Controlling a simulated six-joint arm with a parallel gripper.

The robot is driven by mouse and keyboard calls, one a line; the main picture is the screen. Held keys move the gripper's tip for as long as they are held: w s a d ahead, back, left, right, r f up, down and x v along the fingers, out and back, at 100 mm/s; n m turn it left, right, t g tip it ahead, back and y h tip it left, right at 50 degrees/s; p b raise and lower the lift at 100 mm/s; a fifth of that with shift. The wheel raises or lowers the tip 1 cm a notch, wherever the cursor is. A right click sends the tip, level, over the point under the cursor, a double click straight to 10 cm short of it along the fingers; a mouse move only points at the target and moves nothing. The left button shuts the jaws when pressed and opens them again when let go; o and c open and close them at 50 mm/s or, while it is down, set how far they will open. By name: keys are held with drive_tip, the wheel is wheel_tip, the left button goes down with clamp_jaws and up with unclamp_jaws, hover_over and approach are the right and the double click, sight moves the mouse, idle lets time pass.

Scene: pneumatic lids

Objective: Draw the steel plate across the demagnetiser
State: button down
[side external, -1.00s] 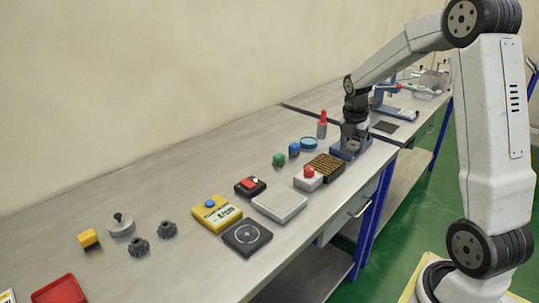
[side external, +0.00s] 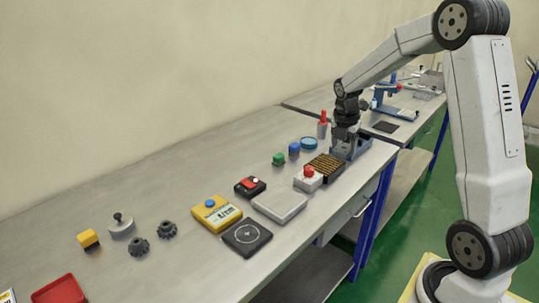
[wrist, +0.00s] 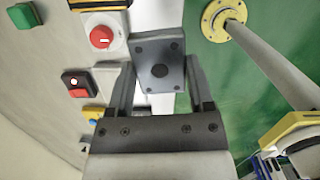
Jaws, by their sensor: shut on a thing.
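My gripper (side external: 346,143) is at the right part of the bench, beside the brown-and-black ribbed pad. In the wrist view, its two fingers (wrist: 160,84) are shut on a grey steel plate (wrist: 146,78) with a dark round centre and several small holes. No part is labelled as the demagnetiser. A flat light-grey slab (side external: 280,206) and a black box with a red switch (side external: 250,187) lie to the left; I cannot tell whether either is it.
A white box with a red button (side external: 308,179) stands close to the ribbed pad (side external: 325,166). A yellow meter (side external: 217,213) and a black square pad (side external: 246,237) lie farther left. A red-topped bottle (side external: 322,125) stands behind. The bench front is near the gripper.

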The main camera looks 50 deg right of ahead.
drive_tip(key=w+a+f+n, duration=0.5)
drive_tip(key=w+a+f, duration=0.1)
drive_tip(key=w+a, duration=0.3)
drive_tip(key=shift+w+a+f+t, duration=0.25)
drive_tip(key=shift+w+t, duration=0.15)
drive_tip(key=shift+w, duration=0.1)
drive_tip(key=shift+d+f, duration=0.1)
drive_tip(key=shift+f, duration=0.2)
drive_tip(key=shift+f, duration=2.2)
drive_tip(key=shift+a, duration=7.25)
drive_tip(key=shift+a+r, duration=0.3)
drive_tip(key=shift+r, duration=0.25)
drive_tip(key=shift+a+r, duration=0.3)
drive_tip(key=shift+r, duration=2)
